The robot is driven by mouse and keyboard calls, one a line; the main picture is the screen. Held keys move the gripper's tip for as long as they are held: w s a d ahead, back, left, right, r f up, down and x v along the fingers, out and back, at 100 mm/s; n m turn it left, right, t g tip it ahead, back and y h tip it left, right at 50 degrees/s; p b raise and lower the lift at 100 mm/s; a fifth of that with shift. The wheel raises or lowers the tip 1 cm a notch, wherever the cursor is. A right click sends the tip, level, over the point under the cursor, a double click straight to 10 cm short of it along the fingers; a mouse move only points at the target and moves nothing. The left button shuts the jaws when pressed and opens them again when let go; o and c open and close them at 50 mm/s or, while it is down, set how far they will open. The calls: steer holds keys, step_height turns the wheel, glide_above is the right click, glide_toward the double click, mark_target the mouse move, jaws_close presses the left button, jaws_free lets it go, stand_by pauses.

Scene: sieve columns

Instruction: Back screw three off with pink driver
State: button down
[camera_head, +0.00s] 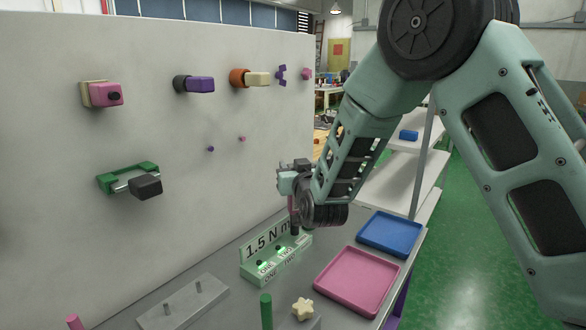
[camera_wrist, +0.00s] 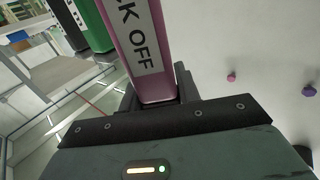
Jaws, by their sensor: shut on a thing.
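My gripper (camera_head: 294,190) is shut on the pink driver (camera_wrist: 142,55), whose white label reads "CK OFF" in the part that shows. In the head view the driver (camera_head: 293,211) points down over the right, far end of a pale green block (camera_head: 262,270). The block carries a "1.5 N m" sign (camera_head: 268,240) and positions marked ONE and TWO, each with a dark screw and a green glow. The third position is hidden by the driver and my wrist. I cannot tell whether the driver's tip touches a screw.
A pink tray (camera_head: 357,281) and a blue tray (camera_head: 388,233) lie right of the block. A grey plate with pegs (camera_head: 183,304), a green post (camera_head: 266,311) and a cream star knob (camera_head: 302,309) are in front. The grey panel (camera_head: 60,140) behind carries several coloured fittings.

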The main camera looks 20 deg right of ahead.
step_height(320, 180, up, 5)
steer(key=p, duration=0.2)
steer(key=shift+p, duration=0.35)
stand_by(1.6)
